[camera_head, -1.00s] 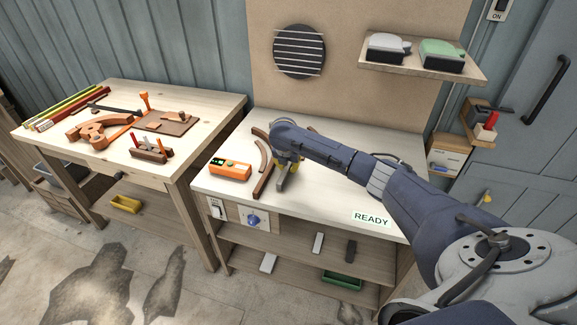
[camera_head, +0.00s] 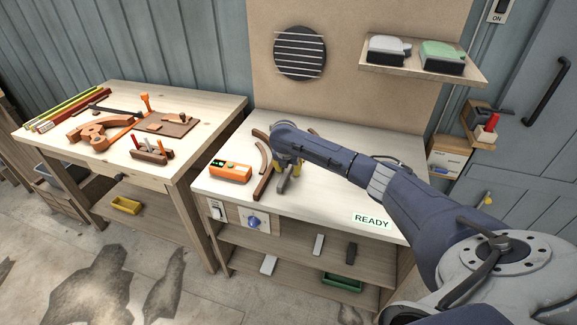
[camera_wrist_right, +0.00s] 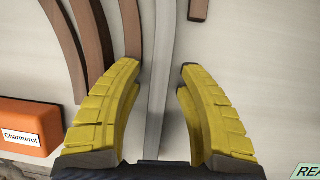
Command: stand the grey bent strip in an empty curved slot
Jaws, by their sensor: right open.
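The grey bent strip (camera_wrist_right: 156,110) runs up the middle of the right wrist view, between the two yellow fingers of my right gripper (camera_wrist_right: 160,72). A gap shows on both sides of it, so the fingers are open around it. Its near end (camera_head: 283,185) shows below the gripper in the head view. Curved brown strips stand beside it, one close on its left (camera_wrist_right: 130,35) and a short piece (camera_wrist_right: 198,9) at upper right. I cannot tell how the grey strip rests. My right gripper (camera_head: 286,172) is low over the bench. My left gripper is not in view.
An orange box (camera_head: 230,173) lies left of the curved brown strips (camera_head: 263,168) on the workbench (camera_head: 335,205). A READY label (camera_head: 371,221) is at the front edge. A second table (camera_head: 205,112) with tools stands left. A shelf (camera_head: 423,62) hangs at the back right.

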